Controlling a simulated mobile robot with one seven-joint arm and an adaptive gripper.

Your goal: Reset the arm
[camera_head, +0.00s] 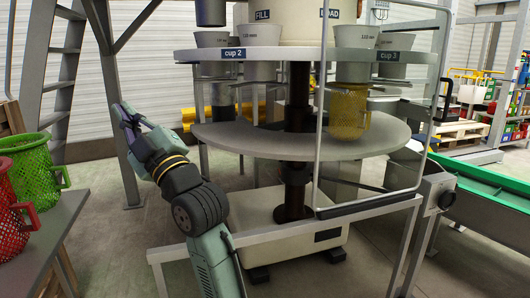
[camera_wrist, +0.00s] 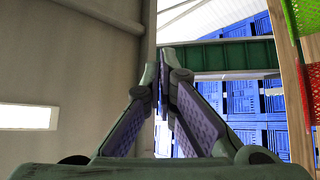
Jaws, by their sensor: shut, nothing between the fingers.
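My arm reaches up from the bottom of the head view, left of the round machine. My gripper (camera_head: 124,112) is raised in the air at the arm's end. In the wrist view my gripper (camera_wrist: 162,68) has its two fingers together at the tips, with nothing held between them. It touches no basket or machine part that I can see.
The round machine (camera_head: 290,138) has cup 2 and cup 3 labels and a yellow net basket (camera_head: 348,110). Green (camera_head: 34,165) and red (camera_head: 14,205) net baskets stand on a table (camera_head: 45,235) at left. A metal frame (camera_head: 290,232) stands in front.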

